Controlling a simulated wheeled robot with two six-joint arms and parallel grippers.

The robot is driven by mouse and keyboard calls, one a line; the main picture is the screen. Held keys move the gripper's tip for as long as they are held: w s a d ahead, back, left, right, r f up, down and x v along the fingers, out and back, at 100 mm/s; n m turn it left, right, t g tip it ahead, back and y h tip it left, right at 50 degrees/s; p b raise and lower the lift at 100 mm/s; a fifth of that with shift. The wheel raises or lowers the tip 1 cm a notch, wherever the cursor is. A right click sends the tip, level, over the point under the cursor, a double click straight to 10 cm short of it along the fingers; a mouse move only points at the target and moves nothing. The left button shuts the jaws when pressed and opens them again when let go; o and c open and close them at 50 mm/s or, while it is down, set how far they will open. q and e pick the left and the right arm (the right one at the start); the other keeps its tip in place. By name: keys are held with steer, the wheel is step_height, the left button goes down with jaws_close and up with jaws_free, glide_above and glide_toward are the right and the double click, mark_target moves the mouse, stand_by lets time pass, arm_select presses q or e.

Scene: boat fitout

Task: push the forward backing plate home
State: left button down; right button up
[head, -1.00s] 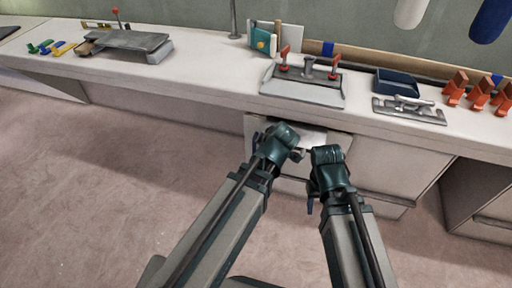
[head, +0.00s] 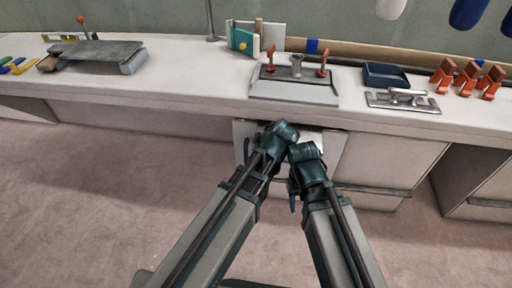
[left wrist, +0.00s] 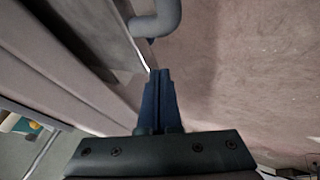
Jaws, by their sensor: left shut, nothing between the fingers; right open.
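A grey plate-like fixture (head: 295,92) with two red-handled clamps sits on the bench above the drawer unit. A metal plate with a raised handle (head: 402,100) lies to its right. I cannot tell which, if either, is the forward backing plate. My left gripper (left wrist: 160,75) is shut and empty, its blue fingers pointing along the pale unit's side in the left wrist view. In the head view its wrist is in front of the drawer unit, below the fixture. My right gripper (head: 293,198) is open, lower and close beside the left arm; its fingers are mostly hidden.
An open drawer or recess (head: 335,145) lies behind my wrists. The bench (head: 190,85) also bears a blue tray (head: 386,75), orange blocks (head: 468,78), a teal-and-white item (head: 243,38) and a grey slab (head: 95,52). The floor (head: 110,190) is clear at left.

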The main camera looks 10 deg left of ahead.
mark_target(259, 127)
arm_select(q)
steer(key=w, duration=1)
steer(key=shift+w, duration=0.2)
steer(key=shift+w+r, duration=0.1)
steer(key=shift+w, duration=0.2)
steer(key=shift+s, duration=0.1)
